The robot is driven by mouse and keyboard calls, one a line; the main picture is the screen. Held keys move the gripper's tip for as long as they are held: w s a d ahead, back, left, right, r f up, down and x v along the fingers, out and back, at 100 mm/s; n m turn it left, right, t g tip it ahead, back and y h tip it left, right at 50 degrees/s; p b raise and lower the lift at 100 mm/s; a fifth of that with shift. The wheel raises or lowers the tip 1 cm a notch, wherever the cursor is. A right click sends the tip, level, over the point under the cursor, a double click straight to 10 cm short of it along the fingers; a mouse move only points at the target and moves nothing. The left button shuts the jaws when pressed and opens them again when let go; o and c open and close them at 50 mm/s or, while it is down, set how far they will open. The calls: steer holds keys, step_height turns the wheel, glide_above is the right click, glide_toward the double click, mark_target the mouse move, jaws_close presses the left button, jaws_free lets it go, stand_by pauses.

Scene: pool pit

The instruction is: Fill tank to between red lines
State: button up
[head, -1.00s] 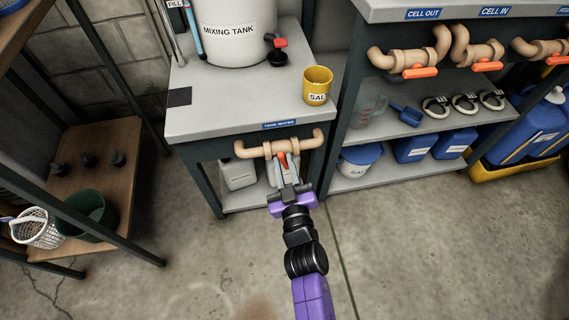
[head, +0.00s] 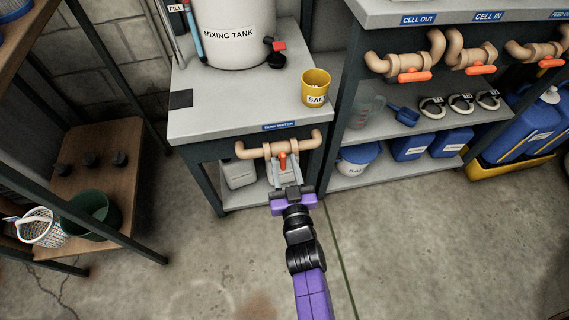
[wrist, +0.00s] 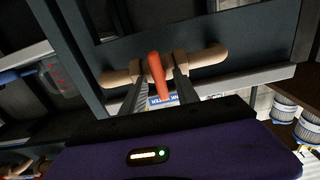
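The white mixing tank (head: 232,52) stands on a grey bench at the top of the head view. A blue tube (head: 192,28) stands beside it near a FILL label (head: 176,8); I cannot make out red lines or a water level. Below the bench edge, under the TANK WATER label (head: 279,126), runs a tan pipe (head: 247,151) with an orange valve handle (head: 283,160). The handle also shows in the wrist view (wrist: 156,72). My gripper (head: 284,172) is open at the handle, one finger on each side; contact is unclear.
A yellow salt cup (head: 316,88) stands on the bench's right side. The tank has a red-handled tap (head: 278,45). More orange-handled valves (head: 409,76) line the right bench. A wooden shelf (head: 98,183) with a basket stands left. The floor in front is clear.

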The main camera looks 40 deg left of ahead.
steer(key=shift+d, duration=0.1)
steer(key=shift+s+d+r+p, duration=0.1)
steer(key=shift+s+d+p, duration=0.1)
steer(key=shift+d+p, duration=0.1)
steer(key=p+v, duration=0.3)
steer(key=v, duration=0.4)
steer(key=shift+p, duration=0.3)
steer(key=shift+s+a, duration=0.1)
